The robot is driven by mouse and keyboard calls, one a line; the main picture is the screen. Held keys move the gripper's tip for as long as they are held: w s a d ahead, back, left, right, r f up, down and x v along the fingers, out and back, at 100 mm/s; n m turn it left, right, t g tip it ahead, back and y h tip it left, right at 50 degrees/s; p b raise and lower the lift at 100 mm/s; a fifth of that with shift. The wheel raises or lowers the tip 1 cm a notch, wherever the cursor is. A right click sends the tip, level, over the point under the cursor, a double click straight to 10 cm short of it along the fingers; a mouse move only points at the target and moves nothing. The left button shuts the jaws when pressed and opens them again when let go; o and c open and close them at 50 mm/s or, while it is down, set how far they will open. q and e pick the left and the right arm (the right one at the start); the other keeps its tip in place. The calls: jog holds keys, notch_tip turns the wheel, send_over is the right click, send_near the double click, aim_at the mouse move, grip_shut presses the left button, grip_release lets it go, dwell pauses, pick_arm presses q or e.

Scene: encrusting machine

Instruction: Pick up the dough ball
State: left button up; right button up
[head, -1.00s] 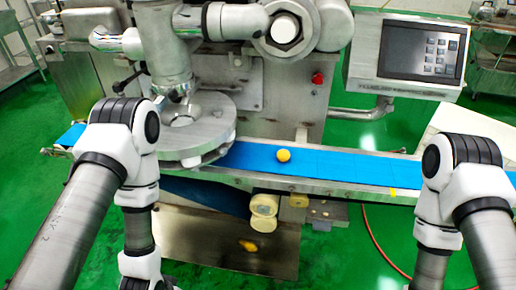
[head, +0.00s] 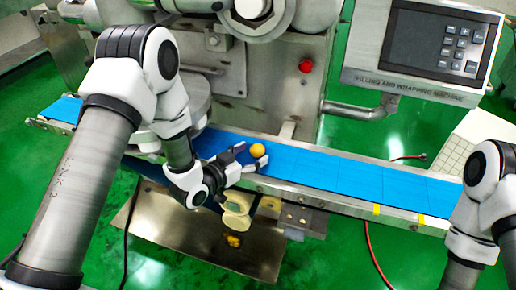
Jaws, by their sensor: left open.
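The dough ball (head: 257,150) is small, round and yellow-orange. It sits on the blue conveyor belt (head: 335,172) near the belt's middle. My left gripper (head: 252,159) reaches in from the left over the belt's near edge. Its fingers are open, with the tips close to the ball; I cannot tell whether they touch it. Of my right arm, only upper links show at the right edge; its gripper is out of the picture.
The machine body stands behind the belt, with a red button (head: 306,66) and a control panel (head: 436,42). A metal rail runs along the belt's near edge. Pale rollers (head: 236,212) and a metal tray (head: 160,232) lie below. The belt right of the ball is clear.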

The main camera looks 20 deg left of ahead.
pick_arm(q)
jog(key=shift+w+d+f, duration=0.2)
jog(key=shift+w+f, duration=0.1)
jog(key=shift+w, duration=0.3)
jog(key=shift+s+r, duration=0.1)
jog(key=shift+s, duration=0.1)
jog(key=c, duration=1.2)
